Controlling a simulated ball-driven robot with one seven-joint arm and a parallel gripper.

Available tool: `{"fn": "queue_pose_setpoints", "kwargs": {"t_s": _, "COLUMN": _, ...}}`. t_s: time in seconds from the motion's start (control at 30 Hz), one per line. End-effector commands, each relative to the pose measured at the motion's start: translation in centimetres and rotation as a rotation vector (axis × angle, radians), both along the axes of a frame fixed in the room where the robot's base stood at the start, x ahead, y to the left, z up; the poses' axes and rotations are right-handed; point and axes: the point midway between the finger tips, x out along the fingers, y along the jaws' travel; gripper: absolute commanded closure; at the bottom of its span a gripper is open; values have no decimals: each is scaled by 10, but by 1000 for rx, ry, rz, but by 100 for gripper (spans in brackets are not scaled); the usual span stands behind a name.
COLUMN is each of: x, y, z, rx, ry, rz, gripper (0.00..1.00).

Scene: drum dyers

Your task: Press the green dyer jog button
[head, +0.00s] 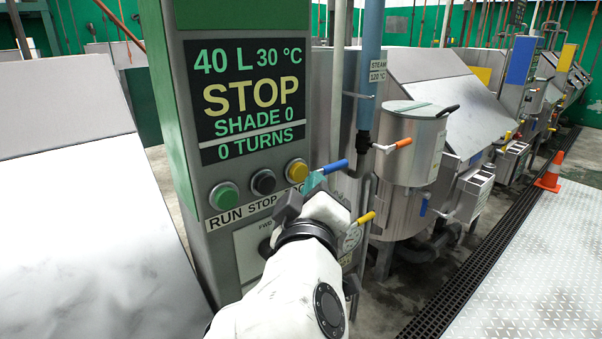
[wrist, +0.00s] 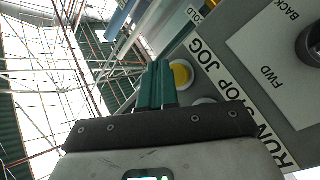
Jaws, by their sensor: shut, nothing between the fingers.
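The green dyer's control column (head: 172,110) has a row of buttons under its screen. The jog button (head: 297,171) is yellow in a metal ring, at the right end of the row. It also shows in the wrist view (wrist: 181,74), just right of my fingers and partly hidden by them. A black stop button (head: 264,182) and a green run button (head: 223,195) lie to its left. My gripper (head: 315,181) is shut and empty, its teal fingertips close to the jog button. In the wrist view my gripper (wrist: 158,66) overlaps its edge; I cannot tell whether they touch.
The screen (head: 247,90) reads STOP, SHADE 0 and 0 TURNS. A FWD/BACK selector knob (wrist: 311,45) sits below the buttons. A blue-handled valve (head: 334,167) and a yellow-handled valve (head: 365,218) are near my gripper. A steel tank (head: 408,150) stands at right; a cone (head: 550,173) is farther off.

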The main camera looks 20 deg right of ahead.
Motion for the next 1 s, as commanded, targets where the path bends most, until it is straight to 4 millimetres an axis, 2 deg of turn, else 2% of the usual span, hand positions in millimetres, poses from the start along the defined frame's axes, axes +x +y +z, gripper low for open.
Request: {"fn": "queue_pose_setpoints", "kwargs": {"t_s": 1.0, "x": 8, "y": 3, "z": 1, "rx": 0, "ry": 0, "rz": 0, "gripper": 100}}
